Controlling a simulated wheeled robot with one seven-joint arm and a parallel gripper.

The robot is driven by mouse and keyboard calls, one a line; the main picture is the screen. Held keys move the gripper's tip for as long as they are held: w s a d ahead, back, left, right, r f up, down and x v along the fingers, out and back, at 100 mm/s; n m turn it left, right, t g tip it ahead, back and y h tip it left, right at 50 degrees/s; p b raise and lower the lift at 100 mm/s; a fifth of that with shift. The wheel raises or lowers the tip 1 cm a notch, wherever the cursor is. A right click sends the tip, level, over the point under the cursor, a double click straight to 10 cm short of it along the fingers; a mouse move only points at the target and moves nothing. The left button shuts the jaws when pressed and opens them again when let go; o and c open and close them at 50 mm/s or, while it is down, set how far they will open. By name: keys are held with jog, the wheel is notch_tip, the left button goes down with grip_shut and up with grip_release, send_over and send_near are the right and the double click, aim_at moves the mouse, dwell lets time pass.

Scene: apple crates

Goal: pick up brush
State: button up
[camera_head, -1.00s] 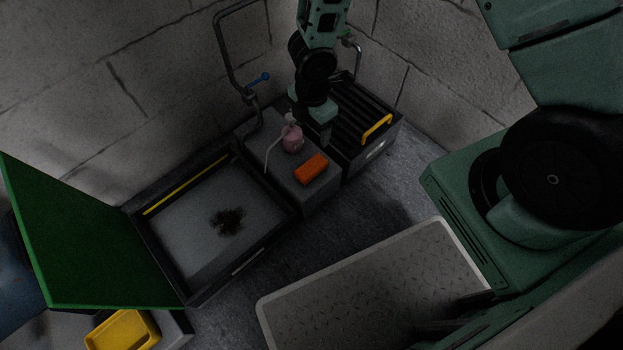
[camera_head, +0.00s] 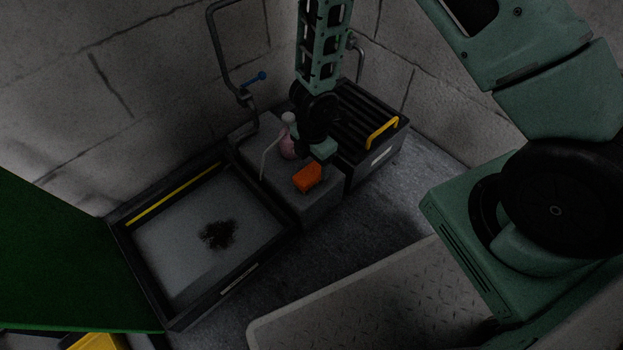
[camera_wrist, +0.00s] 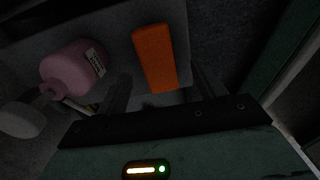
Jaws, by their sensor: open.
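An orange block (camera_head: 307,177), the only brush-like thing in view, lies on the grey counter (camera_head: 318,208); no bristles show. It also shows upper middle in the wrist view (camera_wrist: 154,57). My gripper (camera_head: 322,163) hangs just behind and above the block in the head view. In the wrist view my gripper (camera_wrist: 160,88) has its fingers apart, with the block's near end between or just beyond them. I cannot tell how high they are above it. No contact with the block is clear.
A pink bottle (camera_head: 287,148) with a pale top stands close left of the block; it also shows in the wrist view (camera_wrist: 72,70). A dark-rimmed basin (camera_head: 172,308) with a dark stain is at left. A slatted black box (camera_head: 385,148) with a yellow handle stands right.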

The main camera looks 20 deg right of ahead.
aim_at(311, 171)
notch_tip(311, 171, down, 5)
jog(key=b, duration=0.4)
jog(key=shift+w+a+f, duration=0.15)
jog(key=shift+c, duration=0.3)
jog(key=c, duration=1)
